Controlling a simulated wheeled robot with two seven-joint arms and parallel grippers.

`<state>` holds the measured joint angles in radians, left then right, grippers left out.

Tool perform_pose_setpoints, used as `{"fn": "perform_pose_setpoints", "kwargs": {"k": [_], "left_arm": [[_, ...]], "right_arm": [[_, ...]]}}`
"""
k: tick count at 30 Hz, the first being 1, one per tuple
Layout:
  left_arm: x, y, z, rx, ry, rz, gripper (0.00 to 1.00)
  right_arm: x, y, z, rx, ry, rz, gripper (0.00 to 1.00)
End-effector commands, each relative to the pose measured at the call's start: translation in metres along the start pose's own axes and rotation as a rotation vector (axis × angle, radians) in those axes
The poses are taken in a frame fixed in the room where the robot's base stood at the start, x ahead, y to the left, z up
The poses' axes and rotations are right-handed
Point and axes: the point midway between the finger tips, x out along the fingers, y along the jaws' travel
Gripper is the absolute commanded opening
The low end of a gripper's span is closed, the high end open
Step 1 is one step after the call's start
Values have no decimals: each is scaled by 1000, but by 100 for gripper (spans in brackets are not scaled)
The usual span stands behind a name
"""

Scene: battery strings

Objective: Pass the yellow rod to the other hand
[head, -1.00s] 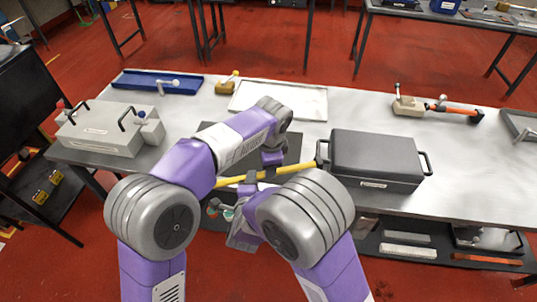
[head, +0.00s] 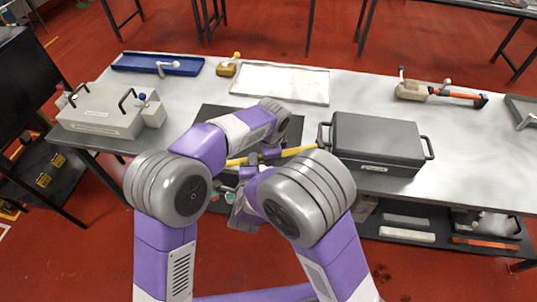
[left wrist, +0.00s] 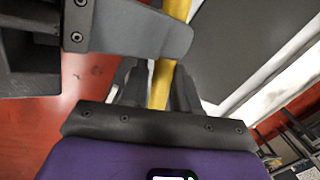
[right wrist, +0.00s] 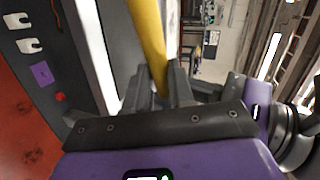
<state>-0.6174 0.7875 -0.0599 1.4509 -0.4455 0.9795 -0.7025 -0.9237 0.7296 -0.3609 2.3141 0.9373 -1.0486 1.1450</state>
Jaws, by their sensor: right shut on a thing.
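The yellow rod (head: 296,151) lies roughly level between my arms in the head view, over the near side of the table, left of the dark case. My right gripper (head: 248,173) is shut on the yellow rod; in the right wrist view the rod (right wrist: 150,40) runs up from between its fingers. My left gripper (head: 270,153) is at the rod too. In the left wrist view its fingers (left wrist: 160,85) stand on both sides of the rod (left wrist: 161,88); whether they press on it I cannot tell. Arm links hide parts of the rod.
A dark case with handles (head: 375,140) stands close to the right. A grey box (head: 100,115) stands at the left. A blue tray (head: 160,65), a yellow item (head: 227,69), a pale tray (head: 280,84) and an orange-handled tool (head: 440,94) lie farther back.

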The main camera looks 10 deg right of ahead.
Motion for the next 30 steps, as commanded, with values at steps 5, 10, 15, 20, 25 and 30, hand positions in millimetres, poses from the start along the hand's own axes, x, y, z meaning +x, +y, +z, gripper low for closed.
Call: {"fn": "perform_pose_setpoints", "kwargs": {"k": [5, 10, 15, 20, 25, 30], "left_arm": [[0, 3, -1, 3, -1, 7, 0], [-1, 3, -1, 4, -2, 8, 0], [-1, 2, -1, 3, -1, 6, 0], [-1, 2, -1, 2, -1, 4, 0], [-1, 1, 0, 2, 0, 3, 0], [-1, 1, 0, 1, 0, 2, 0]], "right_arm": [[1, -2, 0, 1, 0, -5, 0], [1, -2, 0, 1, 0, -6, 29], [1, -2, 0, 1, 0, -4, 53], [1, -1, 0, 1, 0, -3, 53], [-3, -1, 1, 1, -2, -2, 53], [-26, -2, 1, 2, -4, -3, 53]]}}
